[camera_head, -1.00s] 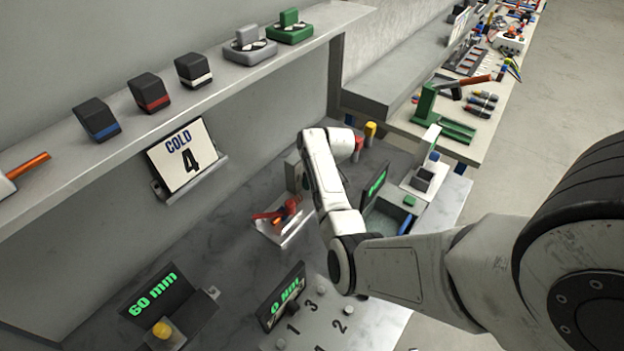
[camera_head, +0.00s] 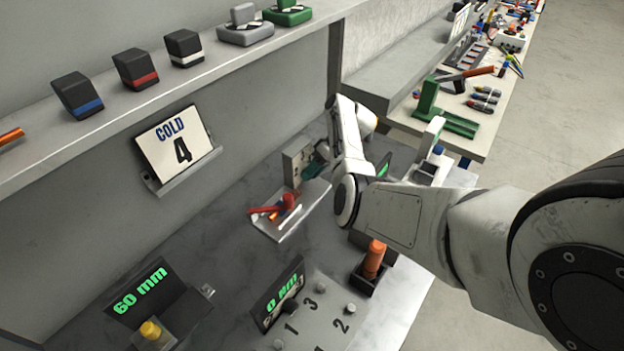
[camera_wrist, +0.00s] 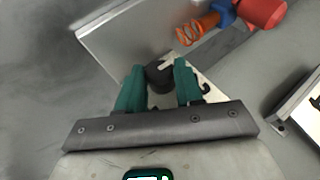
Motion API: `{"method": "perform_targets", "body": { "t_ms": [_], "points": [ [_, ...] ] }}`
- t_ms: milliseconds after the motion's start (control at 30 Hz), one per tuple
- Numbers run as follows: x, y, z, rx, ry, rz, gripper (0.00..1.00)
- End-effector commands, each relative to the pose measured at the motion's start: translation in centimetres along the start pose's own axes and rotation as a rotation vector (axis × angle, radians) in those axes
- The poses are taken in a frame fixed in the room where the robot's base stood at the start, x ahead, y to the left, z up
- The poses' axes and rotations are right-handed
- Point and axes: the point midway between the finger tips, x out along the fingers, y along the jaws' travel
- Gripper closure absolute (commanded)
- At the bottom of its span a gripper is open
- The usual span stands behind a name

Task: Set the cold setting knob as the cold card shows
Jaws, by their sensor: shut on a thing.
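My gripper (camera_head: 314,162) has teal fingers and is at the panel's face. In the wrist view, my gripper (camera_wrist: 158,84) is shut on a dark round knob (camera_wrist: 160,76), with one finger on each side. Dark marks on a pale face show beside the knob, partly hidden by the fingers. I cannot read which number the knob points to.
A tray with a red and orange tool (camera_head: 276,232) lies just in front of the panel. An orange-handled thing (camera_head: 374,260) stands in a dark holder below my arm.

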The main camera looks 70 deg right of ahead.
Motion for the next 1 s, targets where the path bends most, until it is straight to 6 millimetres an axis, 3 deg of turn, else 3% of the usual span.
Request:
{"method": "perform_targets", "body": {
  "t_ms": [67,500,1000],
  "points": [
    [0.5,0.77,0.09,0.028,0.005,-0.066,0.95],
    [0.47,1.07,0.15,0.158,0.004,-0.383,0.95],
    [0.26,0.95,0.04,0.208,0.003,-0.498,0.95]
  ]
}}
